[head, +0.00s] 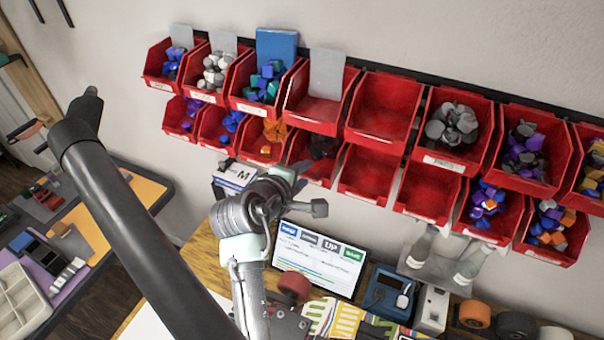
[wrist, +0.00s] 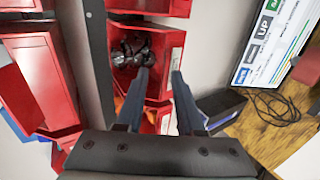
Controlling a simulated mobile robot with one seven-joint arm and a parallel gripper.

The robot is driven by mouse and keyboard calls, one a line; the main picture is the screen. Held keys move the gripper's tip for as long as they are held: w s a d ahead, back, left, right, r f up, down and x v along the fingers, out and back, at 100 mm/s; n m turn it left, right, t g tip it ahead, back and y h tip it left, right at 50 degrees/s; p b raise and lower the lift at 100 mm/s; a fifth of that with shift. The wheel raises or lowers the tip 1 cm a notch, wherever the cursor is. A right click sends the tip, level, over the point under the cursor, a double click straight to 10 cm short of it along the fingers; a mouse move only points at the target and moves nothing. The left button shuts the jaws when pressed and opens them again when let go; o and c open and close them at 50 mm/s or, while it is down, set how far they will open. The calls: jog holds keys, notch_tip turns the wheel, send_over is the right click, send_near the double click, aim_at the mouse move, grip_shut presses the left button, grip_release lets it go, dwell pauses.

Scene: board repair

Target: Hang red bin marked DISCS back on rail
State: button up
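Red bins hang in two rows on a dark rail (head: 400,72) on the wall. Their labels are too small to read, so I cannot tell which bin is marked DISCS. A bin with dark pieces (head: 313,171) hangs in the lower row, just beyond my gripper (head: 301,193). In the wrist view, a red bin holding dark shiny pieces (wrist: 133,55) shows ahead of the fingers. My gripper's two fingers (wrist: 160,76) are spread apart, with nothing visibly clamped between them. Whether a finger touches a bin is unclear.
Below the bins stand a tilted screen (head: 318,258), a blue device (head: 385,292) and clear bottles (head: 418,250) on a wooden bench (head: 205,262). Empty bins (head: 384,112) hang right of my gripper. A side table with trays (head: 20,300) is at left.

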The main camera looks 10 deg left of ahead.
dwell(0.3)
jog(key=b+v, duration=0.1)
jog(key=v, duration=0.6)
jog(key=shift+s+b, duration=0.2)
jog(key=shift+b, duration=0.2)
jog(key=shift+a+r, duration=0.1)
